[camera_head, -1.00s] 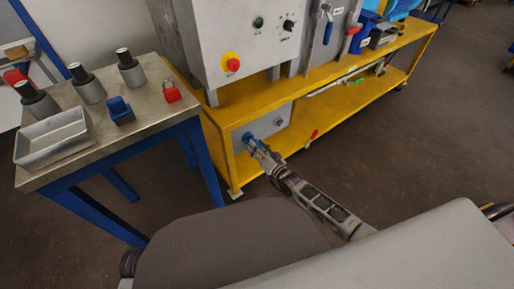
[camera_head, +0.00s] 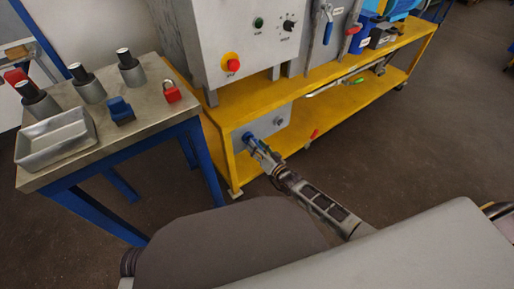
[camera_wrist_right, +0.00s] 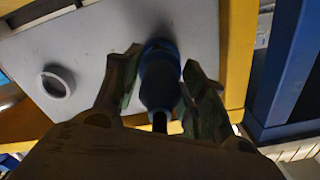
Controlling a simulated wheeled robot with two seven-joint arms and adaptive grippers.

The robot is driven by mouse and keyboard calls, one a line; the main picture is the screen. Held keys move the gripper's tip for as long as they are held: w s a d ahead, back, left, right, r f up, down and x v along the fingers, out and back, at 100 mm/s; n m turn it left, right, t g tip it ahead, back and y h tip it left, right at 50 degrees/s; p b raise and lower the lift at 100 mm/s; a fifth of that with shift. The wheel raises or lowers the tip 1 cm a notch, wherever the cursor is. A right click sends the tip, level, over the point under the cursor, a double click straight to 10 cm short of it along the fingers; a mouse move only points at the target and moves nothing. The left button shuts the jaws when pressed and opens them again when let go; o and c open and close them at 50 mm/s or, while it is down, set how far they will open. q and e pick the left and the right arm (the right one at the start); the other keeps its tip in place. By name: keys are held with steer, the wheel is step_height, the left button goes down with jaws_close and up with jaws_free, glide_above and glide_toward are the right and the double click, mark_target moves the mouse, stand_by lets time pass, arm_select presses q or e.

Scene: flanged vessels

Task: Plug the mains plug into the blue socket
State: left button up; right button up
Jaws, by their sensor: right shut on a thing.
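The blue mains plug (camera_wrist_right: 157,85) is between the two fingers of my right gripper (camera_wrist_right: 160,88) in the right wrist view, and the gripper is shut on it. The plug's dark cable end points toward the wrist camera. Its front end is at the grey panel, where a blue rim (camera_wrist_right: 159,44) shows around it. That rim is probably the blue socket, mostly hidden behind the plug. How deep the plug sits cannot be told. In the head view my right gripper (camera_head: 259,150) reaches the left part of the panel, with blue (camera_head: 248,136) at its tip. My left gripper is not in view.
The grey panel (camera_wrist_right: 105,55) is under the yellow bench (camera_head: 330,98); a pale round fitting (camera_wrist_right: 58,81) is beside the plug. A yellow upright and a blue table leg (camera_head: 203,165) stand close by. The side table (camera_head: 150,108) holds a tray, cylinders and a red padlock.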

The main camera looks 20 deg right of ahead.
steer(key=shift+b+x, duration=0.55)
steer(key=shift+x, duration=0.65)
steer(key=o, duration=1.4)
steer(key=shift+o, duration=0.2)
steer(key=shift+s, duration=0.1)
steer(key=v, duration=1.1)
steer(key=shift+s+d, duration=0.2)
steer(key=shift+s, duration=0.1)
